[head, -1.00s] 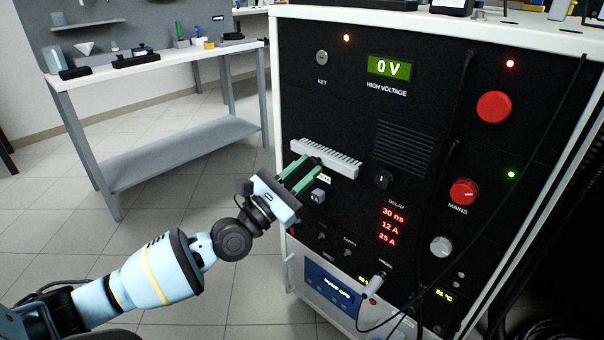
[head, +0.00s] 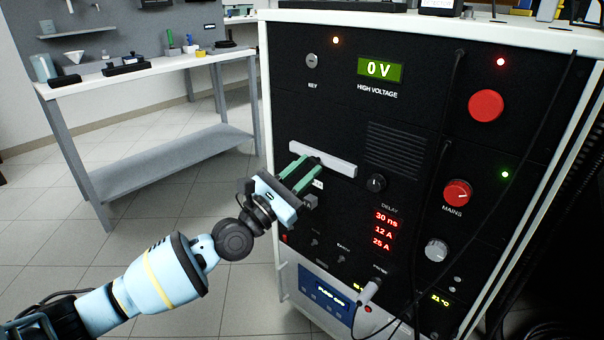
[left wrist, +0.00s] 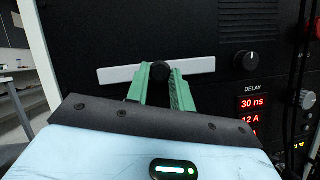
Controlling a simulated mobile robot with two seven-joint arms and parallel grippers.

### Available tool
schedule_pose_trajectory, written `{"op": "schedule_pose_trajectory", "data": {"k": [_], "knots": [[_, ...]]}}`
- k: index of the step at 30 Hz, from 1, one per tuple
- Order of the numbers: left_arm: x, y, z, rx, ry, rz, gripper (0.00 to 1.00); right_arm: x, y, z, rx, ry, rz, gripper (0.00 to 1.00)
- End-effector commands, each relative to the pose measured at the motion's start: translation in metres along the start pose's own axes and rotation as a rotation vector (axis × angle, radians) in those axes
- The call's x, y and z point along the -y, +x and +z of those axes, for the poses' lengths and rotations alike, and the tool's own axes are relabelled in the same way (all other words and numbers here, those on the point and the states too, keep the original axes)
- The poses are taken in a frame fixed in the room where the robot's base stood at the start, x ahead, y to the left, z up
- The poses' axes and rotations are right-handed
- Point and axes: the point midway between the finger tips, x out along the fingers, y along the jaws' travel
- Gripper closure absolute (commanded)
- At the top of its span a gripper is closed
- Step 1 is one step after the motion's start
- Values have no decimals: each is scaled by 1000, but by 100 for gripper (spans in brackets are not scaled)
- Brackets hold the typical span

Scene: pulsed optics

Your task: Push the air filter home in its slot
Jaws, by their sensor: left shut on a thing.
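The air filter (head: 338,164) shows as a pale bar in the black front of the rack. In the head view its face lies nearly level with the panel; any remaining gap is too small to tell. In the left wrist view the bar (left wrist: 203,66) runs across the panel, its middle hidden by my fingers. My left gripper (head: 309,166) has green fingers and is shut on the filter's dark knob (left wrist: 161,70) at the middle of the bar. My right gripper is not in view.
The rack panel (head: 320,110) carries a delay knob (head: 376,184), a red mains knob (head: 457,193), and a big red button (head: 486,106). Black cables (head: 425,215) hang down its right half. A side table (head: 150,70) stands at the left, with clear floor between.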

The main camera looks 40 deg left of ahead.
Motion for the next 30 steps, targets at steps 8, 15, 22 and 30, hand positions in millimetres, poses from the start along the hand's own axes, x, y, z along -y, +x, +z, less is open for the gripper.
{"op": "schedule_pose_trajectory", "data": {"k": [8,15,22,30], "knots": [[0,0,-1,-1,0,0,51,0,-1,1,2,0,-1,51],[0,-1,-1,-2,0,-1,51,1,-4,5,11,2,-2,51],[1,-22,-2,-4,0,-3,51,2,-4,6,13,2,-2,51],[0,-59,-1,-4,1,-3,51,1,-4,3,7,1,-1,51]]}}
